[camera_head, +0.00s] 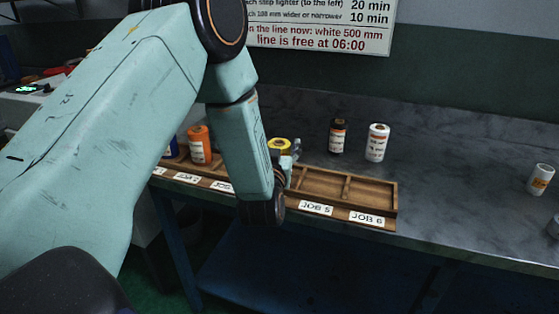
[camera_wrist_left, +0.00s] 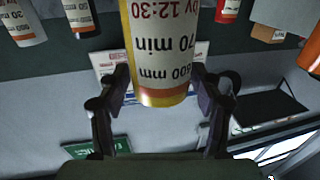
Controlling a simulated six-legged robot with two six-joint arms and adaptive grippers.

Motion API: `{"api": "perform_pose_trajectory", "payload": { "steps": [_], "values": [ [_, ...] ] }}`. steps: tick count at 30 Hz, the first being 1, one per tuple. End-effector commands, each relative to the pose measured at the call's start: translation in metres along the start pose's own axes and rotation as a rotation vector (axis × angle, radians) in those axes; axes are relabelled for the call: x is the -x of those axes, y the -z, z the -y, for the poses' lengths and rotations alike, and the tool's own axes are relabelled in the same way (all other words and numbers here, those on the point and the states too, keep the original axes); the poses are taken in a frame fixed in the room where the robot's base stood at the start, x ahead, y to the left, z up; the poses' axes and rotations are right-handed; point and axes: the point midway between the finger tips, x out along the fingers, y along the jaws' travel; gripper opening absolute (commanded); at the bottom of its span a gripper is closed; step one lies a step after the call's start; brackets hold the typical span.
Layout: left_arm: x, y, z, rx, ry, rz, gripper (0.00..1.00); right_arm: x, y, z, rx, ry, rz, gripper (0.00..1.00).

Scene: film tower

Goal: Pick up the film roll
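A film roll with a yellow cap (camera_head: 279,145) shows just behind my left forearm, over the tray's middle; its lower part is hidden. In the left wrist view the same roll (camera_wrist_left: 160,50) is large and upside down, with a white label and yellow end. In the head view the left gripper (camera_head: 291,160) is mostly hidden. I cannot tell whether the roll is lifted. My right gripper is not in view.
The wooden tray (camera_head: 392,198) has empty job 5 and job 6 compartments. An orange roll (camera_head: 199,146) and a blue roll (camera_head: 172,147) stand in its left part. The right counter is mostly clear.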

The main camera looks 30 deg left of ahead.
Motion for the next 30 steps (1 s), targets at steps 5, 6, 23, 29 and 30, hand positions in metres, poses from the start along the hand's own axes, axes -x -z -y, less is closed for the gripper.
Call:
{"api": "perform_pose_trajectory", "payload": {
  "steps": [5, 6, 23, 29, 30],
  "values": [
    [0.0, 0.0, 0.0, 0.0, 0.0, 0.0, 0.47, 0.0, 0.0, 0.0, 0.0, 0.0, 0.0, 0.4],
    [0.0, 0.0, 0.0, 0.0, 0.0, 0.0, 0.43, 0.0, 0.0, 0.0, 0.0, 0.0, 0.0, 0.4],
    [0.0, 0.001, 0.0, 0.001, 0.001, -0.003, 0.13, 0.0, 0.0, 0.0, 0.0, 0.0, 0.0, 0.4],
    [-0.001, 0.023, 0.0, 0.002, 0.001, -0.006, 0.13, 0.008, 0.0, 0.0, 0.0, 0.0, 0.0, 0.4],
    [-0.001, 0.031, 0.0, 0.003, 0.001, -0.006, 0.13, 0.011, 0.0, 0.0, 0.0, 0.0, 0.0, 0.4]
  ]
}}
